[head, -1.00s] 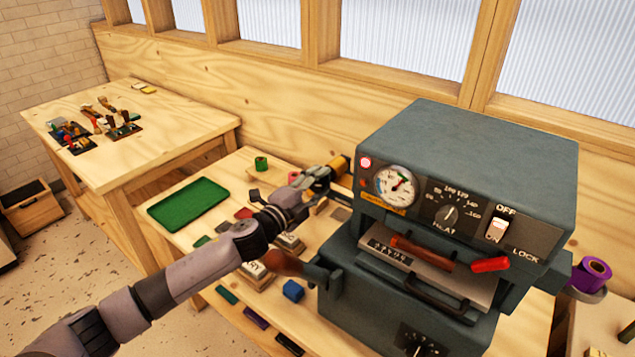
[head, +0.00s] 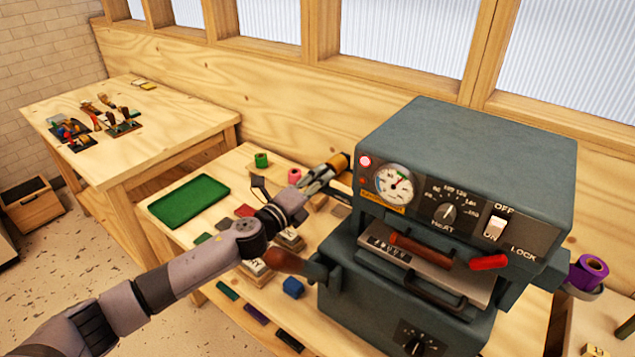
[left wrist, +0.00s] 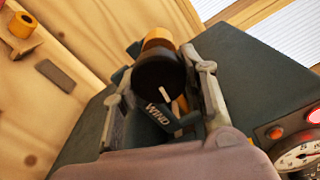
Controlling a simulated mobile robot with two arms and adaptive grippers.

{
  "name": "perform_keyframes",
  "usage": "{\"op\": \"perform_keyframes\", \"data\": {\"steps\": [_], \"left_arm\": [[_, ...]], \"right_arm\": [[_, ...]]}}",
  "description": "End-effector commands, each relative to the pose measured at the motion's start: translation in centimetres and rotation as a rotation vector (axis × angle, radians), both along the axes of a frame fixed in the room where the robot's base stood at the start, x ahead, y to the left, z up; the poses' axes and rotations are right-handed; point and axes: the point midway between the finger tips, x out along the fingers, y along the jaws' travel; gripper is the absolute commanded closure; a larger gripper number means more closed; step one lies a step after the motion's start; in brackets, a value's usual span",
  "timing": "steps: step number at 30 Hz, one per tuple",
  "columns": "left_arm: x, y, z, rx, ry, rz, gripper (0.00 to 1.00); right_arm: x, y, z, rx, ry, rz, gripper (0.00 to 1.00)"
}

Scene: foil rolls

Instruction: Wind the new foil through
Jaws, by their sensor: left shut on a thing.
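The grey foil press (head: 470,180) stands on the bench at the right, with a dial gauge, a heat knob and a switch on its front. A gold foil roll (head: 341,162) sits at its left side; it also shows in the left wrist view (left wrist: 158,37). In front of that roll is a black knob (left wrist: 160,75) with a white line, beside a dark part lettered WIND. My left gripper (head: 325,177) is shut on this knob, one finger on each side. The knob is mostly hidden in the head view. My right gripper is not in view.
A blue block (head: 293,288) lies by the press. A purple roll (head: 589,271) is on the right. A second table (head: 150,155) stands at the left.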

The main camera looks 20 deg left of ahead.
Motion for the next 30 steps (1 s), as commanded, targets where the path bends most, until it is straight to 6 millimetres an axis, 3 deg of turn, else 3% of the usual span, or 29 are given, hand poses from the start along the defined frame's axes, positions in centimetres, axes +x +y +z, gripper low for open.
{"op": "perform_keyframes", "data": {"steps": [1, 11, 12, 20, 30], "left_arm": [[0.44, 0.65, 0.97, 0.003, -0.016, 0.016, 0.88], [0.43, 0.62, 0.98, 0.003, -0.016, 0.016, 0.88], [0.44, 0.61, 0.98, 0.002, -0.016, 0.016, 0.57], [0.37, 0.52, 0.83, 0.001, -0.014, 0.013, 0.40], [0.21, 0.25, 0.49, 0.000, -0.008, 0.005, 0.39]], "right_arm": [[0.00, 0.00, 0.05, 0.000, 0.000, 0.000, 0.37], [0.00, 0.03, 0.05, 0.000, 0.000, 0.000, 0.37], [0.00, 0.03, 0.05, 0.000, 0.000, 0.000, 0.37], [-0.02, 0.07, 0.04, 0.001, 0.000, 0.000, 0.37], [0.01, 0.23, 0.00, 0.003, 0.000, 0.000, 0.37]]}}
